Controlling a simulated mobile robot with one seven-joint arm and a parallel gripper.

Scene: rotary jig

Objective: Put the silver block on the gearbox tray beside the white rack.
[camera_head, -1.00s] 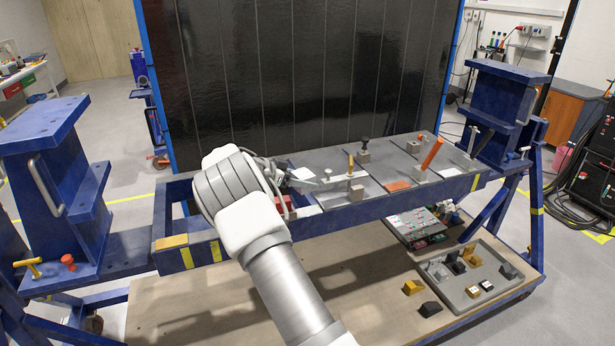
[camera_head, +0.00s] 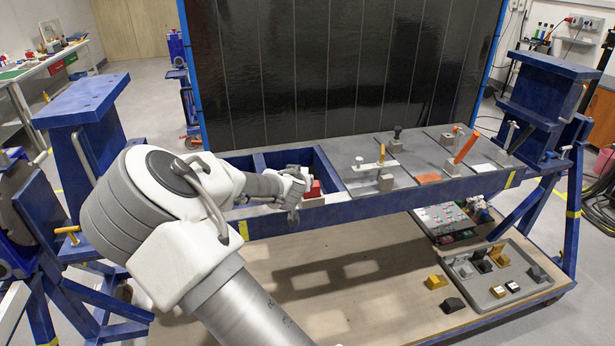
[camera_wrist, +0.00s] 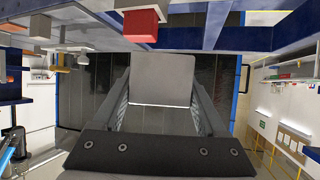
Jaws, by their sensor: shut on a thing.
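In the wrist view a plain silver-grey block (camera_wrist: 162,80) sits between the two fingers of my gripper (camera_wrist: 162,92), which is shut on it. In the head view my gripper (camera_head: 293,187) is at the front beam of the blue frame, next to a red block (camera_head: 315,189). The held block is hard to make out there. A grey tray (camera_head: 462,290) with several small black, yellow and white pieces lies low on the right of the wooden shelf; I take it as the gearbox tray. A whitish rack (camera_head: 440,217) with small coloured parts lies behind it.
The blue frame (camera_head: 360,213) runs across above the wooden shelf (camera_head: 330,290). Clamps and an orange handle (camera_head: 466,147) stand on its top plates. A yellow block (camera_head: 436,282) and a dark block (camera_head: 454,305) lie left of the tray. The shelf's middle is clear.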

